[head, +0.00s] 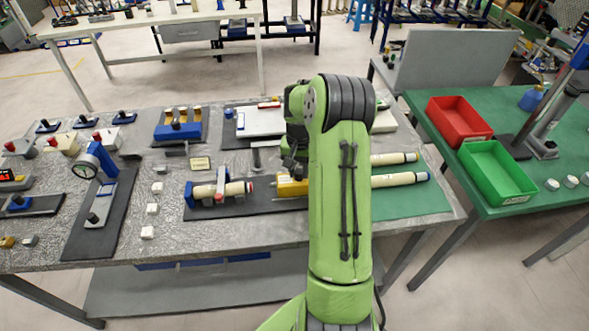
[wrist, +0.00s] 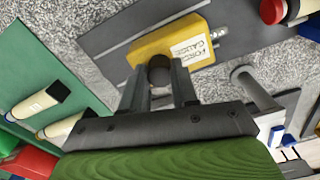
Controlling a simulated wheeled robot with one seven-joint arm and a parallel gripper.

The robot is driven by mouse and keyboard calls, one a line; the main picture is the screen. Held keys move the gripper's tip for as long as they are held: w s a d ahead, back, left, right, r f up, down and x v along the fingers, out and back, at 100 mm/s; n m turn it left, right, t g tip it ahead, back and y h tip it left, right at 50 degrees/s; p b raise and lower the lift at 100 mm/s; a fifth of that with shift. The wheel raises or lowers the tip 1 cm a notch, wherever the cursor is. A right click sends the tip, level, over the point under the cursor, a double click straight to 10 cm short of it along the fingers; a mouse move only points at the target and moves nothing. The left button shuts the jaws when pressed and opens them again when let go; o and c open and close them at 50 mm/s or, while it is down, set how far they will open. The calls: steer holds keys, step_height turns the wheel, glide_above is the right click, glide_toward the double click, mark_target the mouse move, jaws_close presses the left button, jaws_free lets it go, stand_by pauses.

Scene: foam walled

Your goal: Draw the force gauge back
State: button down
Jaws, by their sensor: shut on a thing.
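The yellow force gauge (head: 289,187) lies on a dark strip on the grey bench, partly hidden by my arm. In the wrist view the gauge (wrist: 180,44) shows its "FORCE GAUGE" label, with a short metal tip pointing right. My gripper (wrist: 159,76) is shut on the dark round knob (wrist: 159,69) at the gauge's near side. In the head view my arm mostly hides the gripper. A gap shows between the red end and the gauge.
Two cream cylinders (head: 400,180) lie on a green mat (head: 420,203) to the right of my arm. A red bin (head: 459,121) and a green bin (head: 498,173) stand on the right table. Small white blocks (head: 152,209) and a blue-headed stand (head: 88,165) are to the left.

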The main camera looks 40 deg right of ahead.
steer(key=c, duration=0.9)
jaws_free()
steer(key=shift+s+d, duration=0.2)
steer(key=shift+d, duration=0.05)
steer(key=shift+o, duration=0.2)
steer(key=shift+w, duration=0.1)
steer(key=shift+a+r, duration=0.1)
step_height(320, 180, up, 16)
steer(key=p, duration=0.2)
steer(key=shift+f, duration=0.2)
